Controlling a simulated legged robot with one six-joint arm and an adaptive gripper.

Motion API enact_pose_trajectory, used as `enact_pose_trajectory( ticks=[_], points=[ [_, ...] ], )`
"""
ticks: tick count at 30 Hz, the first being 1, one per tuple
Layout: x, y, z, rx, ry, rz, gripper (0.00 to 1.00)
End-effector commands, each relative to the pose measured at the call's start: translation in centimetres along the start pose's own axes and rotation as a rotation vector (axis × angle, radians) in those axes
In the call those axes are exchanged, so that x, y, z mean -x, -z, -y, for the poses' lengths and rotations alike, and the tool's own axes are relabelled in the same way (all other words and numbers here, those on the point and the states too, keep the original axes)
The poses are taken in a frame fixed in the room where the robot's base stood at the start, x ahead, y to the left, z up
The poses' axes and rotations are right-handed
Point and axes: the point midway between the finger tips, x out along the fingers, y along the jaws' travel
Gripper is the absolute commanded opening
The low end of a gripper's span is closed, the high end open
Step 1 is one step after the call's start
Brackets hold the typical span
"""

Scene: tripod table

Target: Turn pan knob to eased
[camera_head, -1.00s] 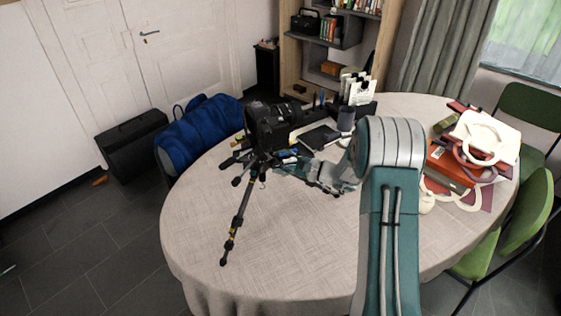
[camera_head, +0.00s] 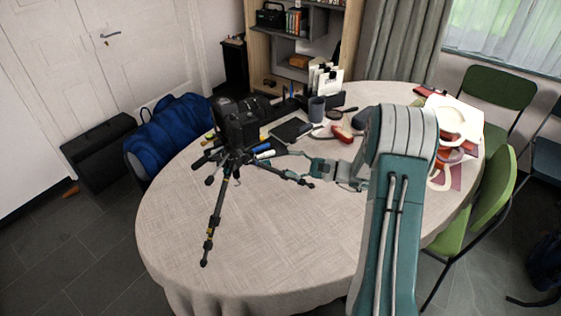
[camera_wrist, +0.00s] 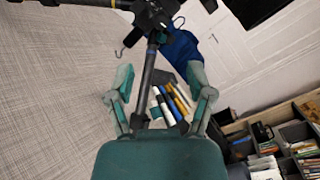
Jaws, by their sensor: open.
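A black tripod (camera_head: 217,215) stands on the round table with its legs spread, carrying a black camera (camera_head: 238,122). In the wrist view the tripod head (camera_wrist: 153,14) is at the top edge, partly cut off. The pan knob cannot be told apart from the other dark parts of the head in either view. My gripper (camera_head: 292,166) is open, to the right of the tripod's centre and close to its right leg. In the wrist view a tripod leg (camera_wrist: 146,82) shows between the two fingers of my gripper (camera_wrist: 160,82); contact cannot be told.
The table (camera_head: 270,245) has free room in front. Markers (camera_wrist: 172,102) lie behind the tripod. A dark notebook (camera_head: 291,131), a grey mug (camera_head: 317,108) and a red item (camera_head: 346,134) lie behind my arm. A blue bag (camera_head: 170,135) is at the left.

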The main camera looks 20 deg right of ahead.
Motion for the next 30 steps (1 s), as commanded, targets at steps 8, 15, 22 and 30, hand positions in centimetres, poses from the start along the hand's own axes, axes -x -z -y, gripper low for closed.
enact_pose_trajectory(
  ticks=[8, 15, 22, 30],
  points=[
    [0.2, 0.0, 0.0, 0.0, 0.0, 0.0, 0.68],
    [-0.2, 0.0, 0.0, -0.195, 0.0, 0.0, 0.68],
    [-0.9, -0.1, 0.1, -0.658, 0.002, 0.0, 0.68],
    [-1.4, -0.1, 0.1, -0.935, 0.001, 0.0, 0.68]
  ],
)
